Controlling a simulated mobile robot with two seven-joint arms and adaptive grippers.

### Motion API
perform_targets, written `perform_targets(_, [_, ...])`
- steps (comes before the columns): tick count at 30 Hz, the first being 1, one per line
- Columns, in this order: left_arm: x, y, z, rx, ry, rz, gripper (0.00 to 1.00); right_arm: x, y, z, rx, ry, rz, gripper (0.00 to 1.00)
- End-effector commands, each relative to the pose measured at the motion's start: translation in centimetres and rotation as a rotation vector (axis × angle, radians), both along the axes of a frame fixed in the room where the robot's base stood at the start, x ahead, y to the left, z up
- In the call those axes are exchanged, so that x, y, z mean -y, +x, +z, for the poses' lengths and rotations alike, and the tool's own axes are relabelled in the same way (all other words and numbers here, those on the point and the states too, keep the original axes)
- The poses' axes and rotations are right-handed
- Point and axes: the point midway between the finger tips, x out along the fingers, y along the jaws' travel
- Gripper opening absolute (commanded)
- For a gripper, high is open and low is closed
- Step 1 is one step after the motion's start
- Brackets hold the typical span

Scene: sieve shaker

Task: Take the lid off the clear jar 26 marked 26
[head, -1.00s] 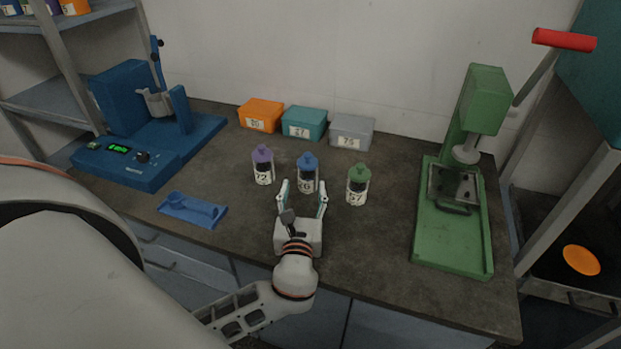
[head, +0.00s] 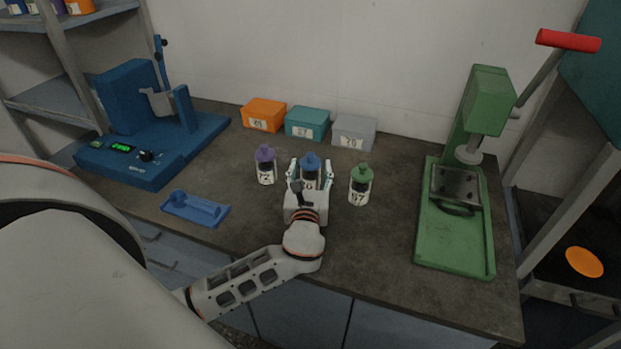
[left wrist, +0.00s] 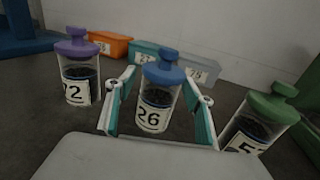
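The clear jar 26 (left wrist: 155,108) stands upright on the bench with dark contents and a label reading 26. Its blue lid (left wrist: 163,71) is on it; the lid also shows in the head view (head: 311,162). My left gripper (head: 310,173) is open, with one finger on each side of the jar. In the left wrist view the teal-padded fingers (left wrist: 160,101) flank the jar with visible gaps, so they do not appear to grip it. In the head view the gripper's body hides the jar's lower part. My right gripper is not in view.
A purple-lidded jar (head: 266,166) stands to the left and a green-lidded jar (head: 360,185) close on the right. Orange (head: 263,116), teal (head: 307,124) and grey (head: 354,132) boxes sit behind. A blue machine (head: 135,130) and a green press (head: 456,220) stand at the sides.

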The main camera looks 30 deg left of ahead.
Motion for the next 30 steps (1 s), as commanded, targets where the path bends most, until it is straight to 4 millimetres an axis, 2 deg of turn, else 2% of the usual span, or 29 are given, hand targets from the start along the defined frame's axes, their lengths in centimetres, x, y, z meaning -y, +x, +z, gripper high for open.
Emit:
perform_targets(1, [0.0,0.0,0.0,0.0,0.0,0.0,0.42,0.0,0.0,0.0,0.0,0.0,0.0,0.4])
perform_targets(5, [0.0,0.0,0.0,0.0,0.0,0.0,0.09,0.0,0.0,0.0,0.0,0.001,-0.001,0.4])
perform_targets(6, [0.0,0.0,0.0,0.0,0.0,0.0,0.07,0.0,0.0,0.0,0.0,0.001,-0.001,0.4])
perform_targets(14, [0.0,0.0,0.1,0.001,0.001,0.001,0.07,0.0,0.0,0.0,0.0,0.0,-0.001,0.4])
perform_targets(20, [0.0,0.0,1.1,0.003,-0.001,0.001,0.07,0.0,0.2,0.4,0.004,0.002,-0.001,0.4])
perform_targets(25, [0.0,0.0,3.7,0.005,-0.001,0.001,0.07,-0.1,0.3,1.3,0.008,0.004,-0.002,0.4])
perform_targets(30, [0.0,0.0,8.2,0.01,-0.003,0.0,0.07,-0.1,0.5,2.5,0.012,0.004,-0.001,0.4])
